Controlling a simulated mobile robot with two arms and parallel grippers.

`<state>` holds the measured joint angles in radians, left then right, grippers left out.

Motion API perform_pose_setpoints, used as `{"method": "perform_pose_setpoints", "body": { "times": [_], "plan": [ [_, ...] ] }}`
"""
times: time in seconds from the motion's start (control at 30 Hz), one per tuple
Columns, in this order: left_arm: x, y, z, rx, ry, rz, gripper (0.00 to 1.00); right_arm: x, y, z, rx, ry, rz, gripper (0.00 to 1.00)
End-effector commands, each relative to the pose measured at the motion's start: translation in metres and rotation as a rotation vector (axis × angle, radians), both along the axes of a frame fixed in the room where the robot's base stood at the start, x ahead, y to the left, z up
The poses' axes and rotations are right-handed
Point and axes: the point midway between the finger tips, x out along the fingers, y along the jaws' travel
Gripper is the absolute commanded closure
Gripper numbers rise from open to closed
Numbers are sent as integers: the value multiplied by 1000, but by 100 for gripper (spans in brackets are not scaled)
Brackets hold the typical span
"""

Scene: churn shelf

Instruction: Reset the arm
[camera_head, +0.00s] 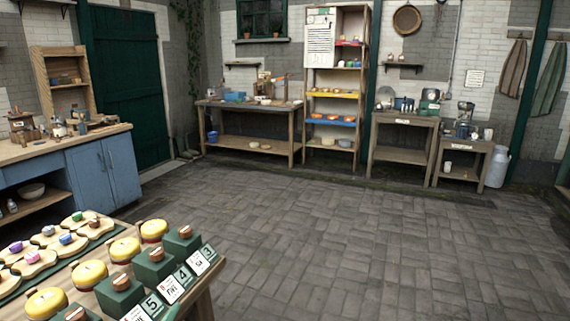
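Neither of my grippers nor any part of my arms shows in the head view, so I cannot see how the arms are posed or whether they hold anything. The view looks across a paved room (330,240) with furniture along the back wall.
A display table (205,296) with several yellow round items, green blocks and number cards fills the lower left. A blue cabinet (106,175) stands at left. A workbench (250,145), shelf (309,105), small tables (403,155) and milk churn (497,167) line the back. The middle floor is clear.

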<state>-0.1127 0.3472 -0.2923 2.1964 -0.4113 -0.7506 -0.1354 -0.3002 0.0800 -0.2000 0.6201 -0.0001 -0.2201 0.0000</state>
Motion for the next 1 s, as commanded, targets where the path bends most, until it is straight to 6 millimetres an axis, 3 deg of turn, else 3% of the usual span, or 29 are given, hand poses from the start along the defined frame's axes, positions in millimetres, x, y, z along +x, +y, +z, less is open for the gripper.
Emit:
{"method": "perform_pose_setpoints", "body": {
  "times": [0.03, 0.1, 0.23, 0.4, 0.67, 1.0],
  "plan": [
    [-25, 6, -30, -87, 123, 59, 45, 0, 0, 0, 0, 0, 0, 64],
    [-60, 13, -68, -188, 289, 136, 45, 0, 0, 0, 0, 0, 0, 64],
    [-122, 15, -115, -322, 535, 240, 45, 0, 1, 0, 1, 0, 0, 64],
    [-187, 10, -147, -426, 763, 330, 45, 0, 1, 0, 1, 0, 0, 64],
    [-274, -2, -169, -532, 1040, 429, 45, 0, 1, 0, 1, 0, 0, 64],
    [-256, -5, -262, -516, 1075, 436, 45, 0, 1, 1, 1, 0, 0, 64]
  ]
}}
